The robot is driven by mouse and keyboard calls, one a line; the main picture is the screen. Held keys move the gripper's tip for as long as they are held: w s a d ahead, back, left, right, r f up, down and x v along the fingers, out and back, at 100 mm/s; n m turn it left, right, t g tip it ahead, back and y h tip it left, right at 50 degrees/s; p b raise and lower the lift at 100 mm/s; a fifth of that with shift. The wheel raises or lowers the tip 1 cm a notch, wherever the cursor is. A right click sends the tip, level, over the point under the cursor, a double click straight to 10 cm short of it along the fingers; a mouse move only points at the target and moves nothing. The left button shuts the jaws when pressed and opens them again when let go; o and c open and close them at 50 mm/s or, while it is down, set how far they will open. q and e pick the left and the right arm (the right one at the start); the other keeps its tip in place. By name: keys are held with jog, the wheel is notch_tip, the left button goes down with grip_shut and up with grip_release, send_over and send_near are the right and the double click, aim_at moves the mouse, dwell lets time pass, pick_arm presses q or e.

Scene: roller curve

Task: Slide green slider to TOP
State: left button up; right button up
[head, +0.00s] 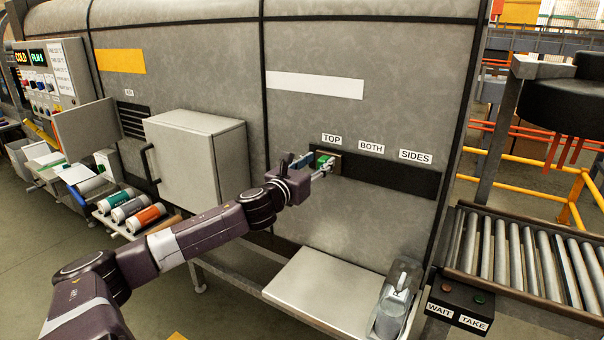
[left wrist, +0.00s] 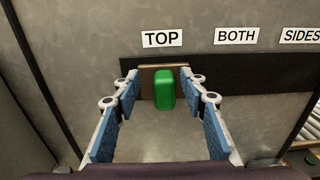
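The green slider (left wrist: 164,90) is a rounded upright block on a brown plate (left wrist: 148,72). It sits at the left end of the dark track (left wrist: 217,75), below the TOP label (left wrist: 162,39). In the head view the slider (head: 324,161) is partly hidden by my left gripper (head: 322,170). In the left wrist view the blue-padded fingers of my left gripper (left wrist: 158,88) are apart, one on each side of the slider, with visible gaps. Whether the fingertips touch the plate, I cannot tell. My right gripper is not in view.
The BOTH label (head: 371,148) and SIDES label (head: 415,156) are right of TOP. A grey box with a handle (head: 187,160) juts out at left. A flat shelf (head: 325,290) and a clear container (head: 394,300) are below. A roller conveyor (head: 530,258) stands right.

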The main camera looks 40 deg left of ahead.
pick_arm(q)
jog(key=v, duration=1.1)
jog(key=shift+s, duration=0.2)
jog(key=shift+a, duration=0.2)
dwell(0.6)
